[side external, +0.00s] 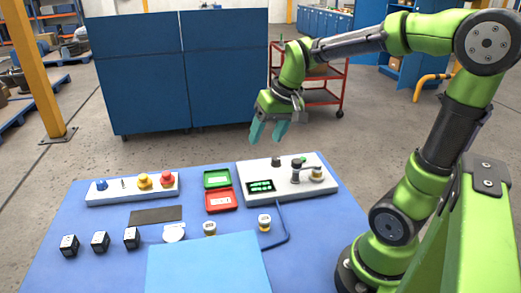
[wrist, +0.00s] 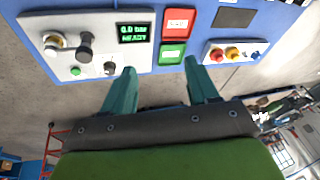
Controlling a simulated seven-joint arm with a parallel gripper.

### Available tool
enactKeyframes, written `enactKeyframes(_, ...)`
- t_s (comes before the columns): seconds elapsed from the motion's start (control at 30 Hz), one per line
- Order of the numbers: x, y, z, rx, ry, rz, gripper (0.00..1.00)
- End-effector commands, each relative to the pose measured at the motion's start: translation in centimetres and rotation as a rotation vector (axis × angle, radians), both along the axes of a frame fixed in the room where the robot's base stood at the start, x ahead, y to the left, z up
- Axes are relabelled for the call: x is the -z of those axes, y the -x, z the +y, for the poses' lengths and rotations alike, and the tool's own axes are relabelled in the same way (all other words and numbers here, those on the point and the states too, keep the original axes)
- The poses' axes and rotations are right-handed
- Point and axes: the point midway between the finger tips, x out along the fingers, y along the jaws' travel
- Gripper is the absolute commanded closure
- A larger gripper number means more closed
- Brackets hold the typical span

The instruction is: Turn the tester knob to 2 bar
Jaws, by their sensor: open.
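The tester is a white box (side external: 240,170) at the back right of the blue table, also in the wrist view (wrist: 75,20). Its display (wrist: 135,32) reads 0.0 bar and READY in green. A small dark knob (wrist: 109,68) stands on the tester near its edge, also in the side view (side external: 276,161). I cannot read a pointer setting on it. My gripper (side external: 267,135) is open and empty, above and behind the tester, apart from the knob. In the wrist view, its teal fingers (wrist: 159,68) point towards the table, with the knob left of them.
A grey clamp (side external: 295,172), a brass fitting (side external: 316,174) and a green button (wrist: 75,71) are on the tester. Green (side external: 217,179) and red (side external: 221,201) trays lie beside it. A white button panel (side external: 110,194) stands further left. Several valves stand nearer the front.

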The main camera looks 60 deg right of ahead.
Motion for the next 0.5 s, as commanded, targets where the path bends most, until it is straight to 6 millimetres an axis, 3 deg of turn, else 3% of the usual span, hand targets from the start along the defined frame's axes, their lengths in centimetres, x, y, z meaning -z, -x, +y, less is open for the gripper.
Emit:
enactKeyframes(0.1,1.2,-2.9,-5.3,-0.005,0.023,0.108,0.41)
enactKeyframes(0.3,3.7,-5.9,-14.1,-0.081,0.045,0.267,0.41)
enactKeyframes(0.4,4.4,-6.7,-17.3,-0.147,0.054,0.323,0.41)
enactKeyframes(0.5,3.5,-7.4,-18.6,-0.227,0.075,0.342,0.41)
